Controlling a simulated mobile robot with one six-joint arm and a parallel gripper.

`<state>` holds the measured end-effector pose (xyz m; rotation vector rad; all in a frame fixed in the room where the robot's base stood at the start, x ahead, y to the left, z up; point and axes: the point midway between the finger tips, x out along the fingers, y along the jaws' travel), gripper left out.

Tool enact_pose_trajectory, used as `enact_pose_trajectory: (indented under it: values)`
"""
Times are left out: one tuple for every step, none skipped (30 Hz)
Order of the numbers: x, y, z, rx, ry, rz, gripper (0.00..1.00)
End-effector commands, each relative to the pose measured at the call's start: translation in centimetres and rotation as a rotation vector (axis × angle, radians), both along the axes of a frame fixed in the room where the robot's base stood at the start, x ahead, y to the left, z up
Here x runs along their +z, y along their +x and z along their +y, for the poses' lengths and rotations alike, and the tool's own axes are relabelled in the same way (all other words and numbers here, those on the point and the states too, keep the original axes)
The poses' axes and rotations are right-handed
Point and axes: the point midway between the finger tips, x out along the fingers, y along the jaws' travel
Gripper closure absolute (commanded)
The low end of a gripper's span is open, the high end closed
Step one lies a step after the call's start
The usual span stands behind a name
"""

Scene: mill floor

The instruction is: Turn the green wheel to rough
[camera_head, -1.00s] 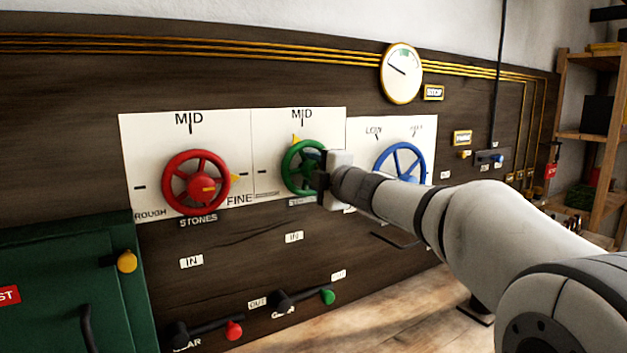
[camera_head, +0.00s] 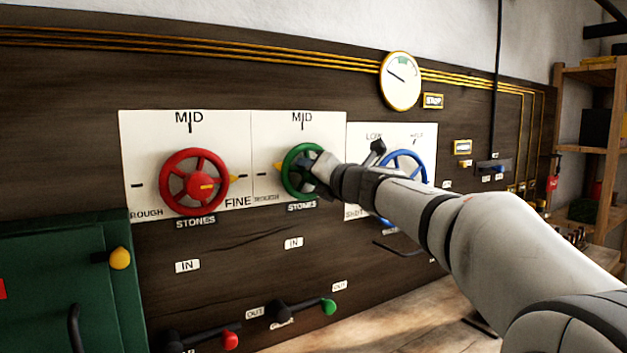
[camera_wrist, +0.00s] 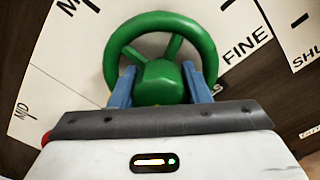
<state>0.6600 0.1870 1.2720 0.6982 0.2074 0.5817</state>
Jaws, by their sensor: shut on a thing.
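The green wheel (camera_head: 288,160) is mounted on a white dial panel (camera_head: 270,133) with MID at the top. Its yellow pointer (camera_head: 279,167) now sticks out to the left, close to the left mark above small lettering that I can hardly read but looks like ROUGH. My gripper (camera_head: 318,172) is at the right side of the wheel's front and hides part of it. In the wrist view, the blue fingers of my gripper (camera_wrist: 160,85) are shut on the green hub, one on each side. The wheel's rim (camera_wrist: 115,50) shows beyond them, with FINE to its right.
A red wheel (camera_head: 167,182) is to the left, its pointer toward FINE. A blue wheel (camera_head: 421,163) is to the right, partly behind my arm. A round gauge (camera_head: 401,85) hangs above. Red- and green-knobbed levers (camera_head: 329,307) are below, and a green cabinet (camera_head: 60,270) stands at left.

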Motion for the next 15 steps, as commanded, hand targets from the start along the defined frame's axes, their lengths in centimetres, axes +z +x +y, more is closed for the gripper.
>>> enact_pose_trajectory:
  values:
    - [-0.41, 0.02, 0.06, 0.002, -0.032, -0.017, 0.80]
    - [-0.39, 0.02, 0.07, 0.001, -0.049, -0.029, 0.80]
    - [-0.36, 0.01, 0.08, 0.002, -0.070, -0.045, 0.80]
    - [-0.34, 0.01, 0.08, 0.002, -0.085, -0.055, 0.80]
    - [-0.34, 0.02, 0.09, 0.002, -0.100, -0.065, 0.80]
    - [-0.35, 0.01, 0.09, 0.002, -0.119, -0.076, 0.80]
    - [-0.34, 0.01, 0.10, 0.002, -0.131, -0.084, 0.80]
    - [-0.34, 0.00, 0.10, 0.001, -0.143, -0.092, 0.80]
    - [-0.34, 0.00, 0.10, 0.002, -0.156, -0.101, 0.80]
    - [-0.33, 0.01, 0.12, 0.002, -0.165, -0.107, 0.80]
    - [-0.33, 0.01, 0.12, 0.002, -0.175, -0.113, 0.80]
    - [-0.32, 0.01, 0.12, 0.002, -0.186, -0.120, 0.80]
    - [-0.31, 0.00, 0.12, 0.002, -0.192, -0.125, 0.80]
    - [-0.30, 0.00, 0.12, 0.002, -0.197, -0.128, 0.80]
    - [-0.28, 0.01, 0.13, 0.002, -0.203, -0.132, 0.80]
